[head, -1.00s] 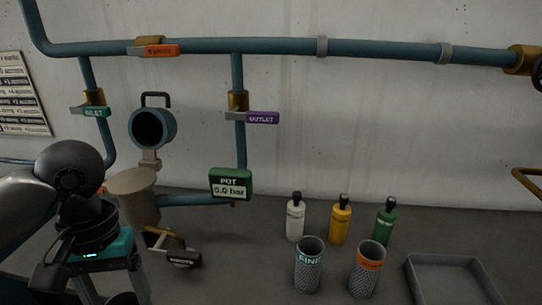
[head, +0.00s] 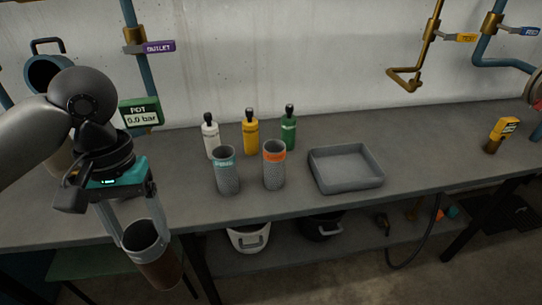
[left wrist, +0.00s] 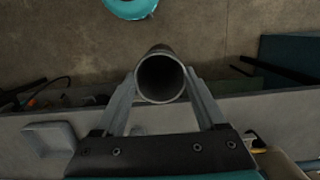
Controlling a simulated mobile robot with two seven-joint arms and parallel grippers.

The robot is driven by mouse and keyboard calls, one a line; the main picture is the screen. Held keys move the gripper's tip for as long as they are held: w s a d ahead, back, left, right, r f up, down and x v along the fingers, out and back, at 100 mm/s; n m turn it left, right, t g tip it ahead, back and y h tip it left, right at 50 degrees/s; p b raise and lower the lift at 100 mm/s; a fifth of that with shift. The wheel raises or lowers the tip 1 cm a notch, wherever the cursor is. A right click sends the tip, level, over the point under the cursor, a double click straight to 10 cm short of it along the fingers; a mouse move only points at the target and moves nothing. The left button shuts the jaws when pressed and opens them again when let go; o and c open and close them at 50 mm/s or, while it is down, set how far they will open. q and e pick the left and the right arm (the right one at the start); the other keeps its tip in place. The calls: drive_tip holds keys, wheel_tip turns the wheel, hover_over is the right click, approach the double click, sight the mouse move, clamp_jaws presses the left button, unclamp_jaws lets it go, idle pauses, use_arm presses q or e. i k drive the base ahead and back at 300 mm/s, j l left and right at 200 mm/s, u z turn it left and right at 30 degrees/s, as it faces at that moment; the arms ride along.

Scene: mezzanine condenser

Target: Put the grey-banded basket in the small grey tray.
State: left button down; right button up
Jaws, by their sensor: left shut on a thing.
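My left gripper (head: 143,234) is shut on the grey-banded basket (head: 158,268), a dark brownish cylinder with a grey band at its open top. The basket hangs slightly tilted in front of the bench's front edge. In the left wrist view the round mouth of the basket (left wrist: 160,77) lies between the fingers of the left gripper (left wrist: 161,92); its inside looks dark and empty. The small grey tray (head: 347,183) is square, shallow and empty. It sits on the bench to the right of the basket and apart from it. My right gripper is not in view.
A teal-banded basket (head: 228,178) and an orange-banded basket (head: 274,170) stand left of the tray. White (head: 210,138), yellow (head: 251,135) and green (head: 289,130) bottles stand behind them. Buckets are on the shelf below.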

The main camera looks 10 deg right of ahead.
sight(343, 172)
drive_tip(key=i+l+z, duration=0.25)
drive_tip(key=l, duration=0.25)
drive_tip(key=i+l+z, duration=0.25)
drive_tip(key=i+l, duration=0.15)
drive_tip(key=l, duration=0.1)
